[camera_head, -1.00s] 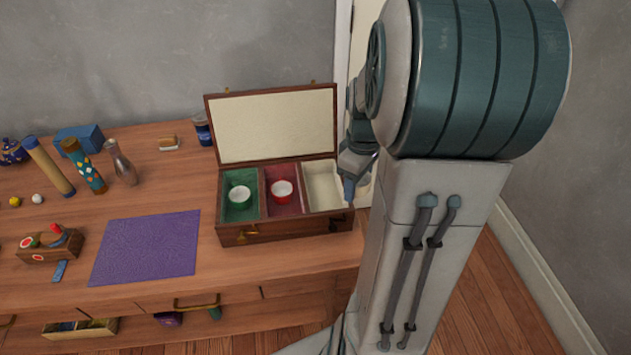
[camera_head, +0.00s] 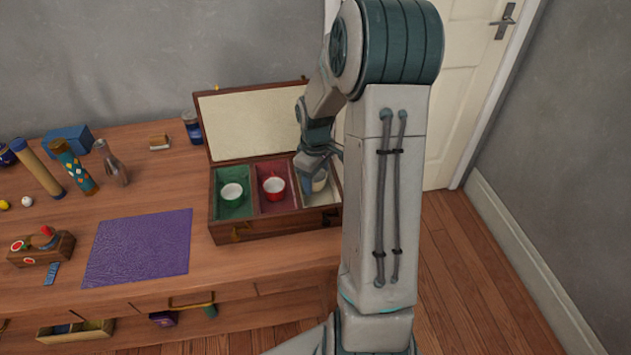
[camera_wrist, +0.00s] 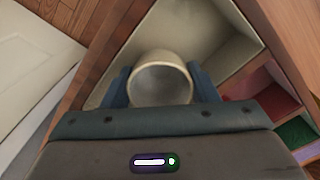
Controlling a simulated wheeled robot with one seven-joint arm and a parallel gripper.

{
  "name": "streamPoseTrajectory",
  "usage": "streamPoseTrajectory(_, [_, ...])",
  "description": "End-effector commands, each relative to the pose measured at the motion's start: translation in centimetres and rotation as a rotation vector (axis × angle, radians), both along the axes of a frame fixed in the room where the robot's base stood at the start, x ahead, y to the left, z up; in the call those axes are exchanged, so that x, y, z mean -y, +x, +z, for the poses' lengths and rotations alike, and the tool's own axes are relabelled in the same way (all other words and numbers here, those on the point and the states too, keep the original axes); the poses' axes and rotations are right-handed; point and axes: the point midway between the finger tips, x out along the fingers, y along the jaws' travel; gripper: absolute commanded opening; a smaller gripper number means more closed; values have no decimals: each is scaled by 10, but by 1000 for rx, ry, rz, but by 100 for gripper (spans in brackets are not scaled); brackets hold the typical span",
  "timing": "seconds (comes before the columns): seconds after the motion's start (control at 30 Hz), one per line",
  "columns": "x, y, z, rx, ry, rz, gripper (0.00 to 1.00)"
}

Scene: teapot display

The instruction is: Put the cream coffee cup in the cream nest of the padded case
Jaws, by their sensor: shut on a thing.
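The padded case (camera_head: 262,229) stands open on the table with a green, a red and a cream nest. My gripper is over the cream nest at the right, mostly hidden behind my arm in the head view. In the wrist view my gripper (camera_wrist: 160,88) is shut on the cream coffee cup (camera_wrist: 161,62), one blue finger on each side. The cup is upright within the outline of the cream nest (camera_wrist: 215,35); whether it touches the floor I cannot tell. The cup also shows partly in the head view (camera_head: 320,183).
A green cup (camera_head: 232,193) sits in the green nest and a red cup (camera_head: 274,187) in the red nest. The raised lid (camera_head: 250,125) stands behind the nests. A purple mat (camera_head: 140,245) lies left of the case, with bottles and tubes further left.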

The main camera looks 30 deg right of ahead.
Motion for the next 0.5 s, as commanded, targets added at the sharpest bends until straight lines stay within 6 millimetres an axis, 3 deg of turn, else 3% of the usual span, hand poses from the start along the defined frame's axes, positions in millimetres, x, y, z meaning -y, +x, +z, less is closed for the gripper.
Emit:
streamPoseTrajectory(0.1, [0, -1, -13, -2, 1, 1, 30])
streamPoseTrajectory(0.5, [0, 0, -19, 0, 0, 1, 30])
